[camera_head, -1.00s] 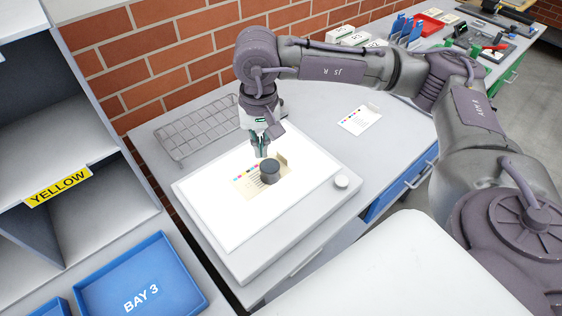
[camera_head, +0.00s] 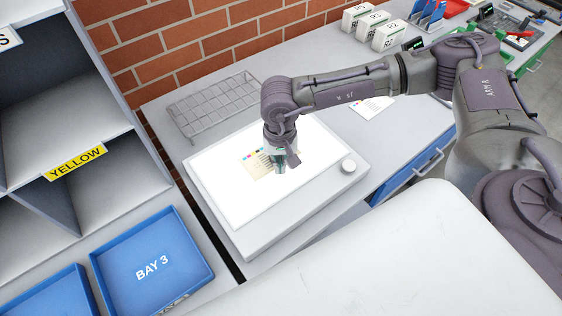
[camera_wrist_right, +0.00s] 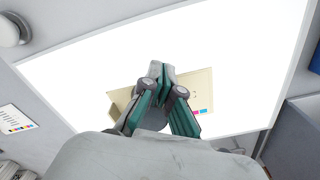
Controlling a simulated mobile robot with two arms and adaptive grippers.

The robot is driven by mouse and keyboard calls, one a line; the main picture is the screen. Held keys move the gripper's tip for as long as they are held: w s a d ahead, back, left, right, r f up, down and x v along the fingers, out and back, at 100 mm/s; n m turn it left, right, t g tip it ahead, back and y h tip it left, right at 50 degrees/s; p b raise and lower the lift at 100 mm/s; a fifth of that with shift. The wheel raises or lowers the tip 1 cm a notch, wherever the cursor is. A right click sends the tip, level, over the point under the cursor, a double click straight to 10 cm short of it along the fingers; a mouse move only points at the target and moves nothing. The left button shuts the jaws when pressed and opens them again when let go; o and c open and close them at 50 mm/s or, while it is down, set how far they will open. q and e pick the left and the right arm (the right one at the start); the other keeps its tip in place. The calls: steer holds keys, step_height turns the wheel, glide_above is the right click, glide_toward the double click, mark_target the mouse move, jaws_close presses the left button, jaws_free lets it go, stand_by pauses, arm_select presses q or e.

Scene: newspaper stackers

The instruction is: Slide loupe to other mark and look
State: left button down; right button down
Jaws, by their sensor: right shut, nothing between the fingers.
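A pale print card (camera_head: 256,167) with coloured patches and marks lies on the glowing light table (camera_head: 228,201). It also shows in the right wrist view (camera_wrist_right: 200,87). My right gripper (camera_head: 280,170) points down over the card's right part, its fingers shut with nothing between them. In the right wrist view, the dark round loupe (camera_wrist_right: 154,117) shows partly behind the fingers (camera_wrist_right: 162,69). In the head view the gripper and wrist hide the loupe. I cannot tell whether the fingers touch it. My left gripper is not in view.
Blue trays (camera_head: 152,262) and a shelf (camera_head: 75,163) are at left.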

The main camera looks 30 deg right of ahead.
steer(key=shift+w+d, duration=0.2)
steer(key=shift+w, duration=0.25)
steer(key=shift+w+d+f+b, duration=0.25)
steer(key=shift+w+b, duration=0.3)
steer(key=shift+b, duration=0.2)
steer(key=shift+w+d+b, duration=0.15)
steer(key=shift+w+b, duration=0.15)
steer(key=shift+w+r, duration=0.1)
steer(key=shift+r, duration=0.1)
